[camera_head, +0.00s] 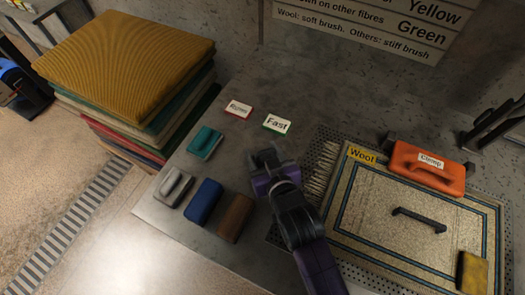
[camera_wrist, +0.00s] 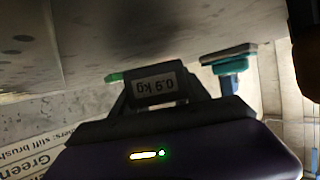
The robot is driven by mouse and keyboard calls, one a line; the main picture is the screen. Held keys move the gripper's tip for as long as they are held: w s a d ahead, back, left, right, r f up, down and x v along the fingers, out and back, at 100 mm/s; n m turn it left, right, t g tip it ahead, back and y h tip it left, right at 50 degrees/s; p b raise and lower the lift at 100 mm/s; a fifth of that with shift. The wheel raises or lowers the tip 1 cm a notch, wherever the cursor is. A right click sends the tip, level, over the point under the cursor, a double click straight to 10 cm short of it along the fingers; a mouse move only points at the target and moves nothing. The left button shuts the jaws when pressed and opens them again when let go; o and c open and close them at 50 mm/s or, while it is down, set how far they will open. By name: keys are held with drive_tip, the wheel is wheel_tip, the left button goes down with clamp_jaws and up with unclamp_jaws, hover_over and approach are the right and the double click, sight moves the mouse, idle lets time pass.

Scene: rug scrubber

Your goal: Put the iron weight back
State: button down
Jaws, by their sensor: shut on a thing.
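My gripper (camera_head: 267,163) is over the grey bench, just below the "Fast" card in the head view. It is shut on a dark iron weight (camera_wrist: 153,88), whose "0.9 kg" label shows upside down between the fingers in the wrist view. In the head view the weight is small, dark and mostly merged with the fingertips. I cannot tell whether it touches the bench (camera_head: 330,95).
A "Ryon"-like card (camera_head: 238,109) and a "Fast" card (camera_head: 277,124) lie above the gripper. A teal brush (camera_head: 205,143), a grey handled piece (camera_head: 172,187), a blue block (camera_head: 205,201) and a brown block (camera_head: 236,217) are left.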

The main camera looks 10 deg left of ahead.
drive_tip(key=shift+f, duration=0.2)
drive_tip(key=shift+f+b, duration=0.35)
drive_tip(key=c, duration=0.5)
unclamp_jaws()
drive_tip(key=shift+s+d+f, duration=0.1)
drive_tip(key=shift+s+f, duration=0.1)
drive_tip(key=shift+f, duration=0.1)
drive_tip(key=shift+r, duration=0.2)
drive_tip(key=v, duration=0.8)
drive_tip(key=r+v, duration=0.1)
drive_tip(key=v, duration=0.3)
drive_tip(key=shift+w+r, duration=0.15)
